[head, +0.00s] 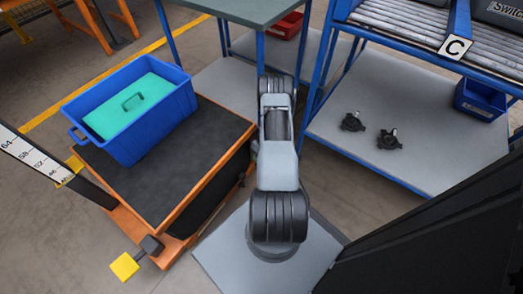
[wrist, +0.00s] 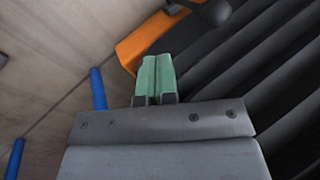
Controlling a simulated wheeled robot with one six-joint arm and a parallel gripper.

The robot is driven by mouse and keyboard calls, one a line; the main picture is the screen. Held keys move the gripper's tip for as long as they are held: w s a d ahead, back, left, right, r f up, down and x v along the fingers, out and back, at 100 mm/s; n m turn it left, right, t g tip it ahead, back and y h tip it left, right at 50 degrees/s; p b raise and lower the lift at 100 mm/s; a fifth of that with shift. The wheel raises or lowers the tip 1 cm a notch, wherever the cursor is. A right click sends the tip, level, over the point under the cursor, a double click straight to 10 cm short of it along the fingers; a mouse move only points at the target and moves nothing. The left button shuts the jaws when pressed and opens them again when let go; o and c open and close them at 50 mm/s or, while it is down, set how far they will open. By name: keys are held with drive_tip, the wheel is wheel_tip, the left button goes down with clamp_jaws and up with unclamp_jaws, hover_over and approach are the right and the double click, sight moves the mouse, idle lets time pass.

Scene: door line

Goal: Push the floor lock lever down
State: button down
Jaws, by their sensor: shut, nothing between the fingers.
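The likely floor lock lever is a yellow pedal (head: 124,266) on a dark arm, at the lower left of the head view. It sticks out from the near corner of the orange lift cart (head: 176,246), low by the floor. My gripper is hidden in the head view behind my own arm. In the wrist view my gripper (wrist: 156,58) shows green fingers shut together with nothing between them. The fingertips point at an orange cart part (wrist: 145,40); I cannot tell whether they touch. The yellow pedal does not show in the wrist view.
The cart's black bellows (wrist: 265,75) fill the right of the wrist view. A blue bin (head: 150,140) with a green lidded item (head: 128,112) stands on the cart top. Blue-framed benches (head: 385,150) stand at the back and right. Floor left of the pedal is clear.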

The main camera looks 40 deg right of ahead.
drive_tip(key=a+f+b, duration=0.1)
drive_tip(key=a+f, duration=0.2)
drive_tip(key=a, duration=0.3)
drive_tip(key=shift+f+b, duration=0.25)
drive_tip(key=shift+b, duration=0.15)
drive_tip(key=shift+a, duration=0.1)
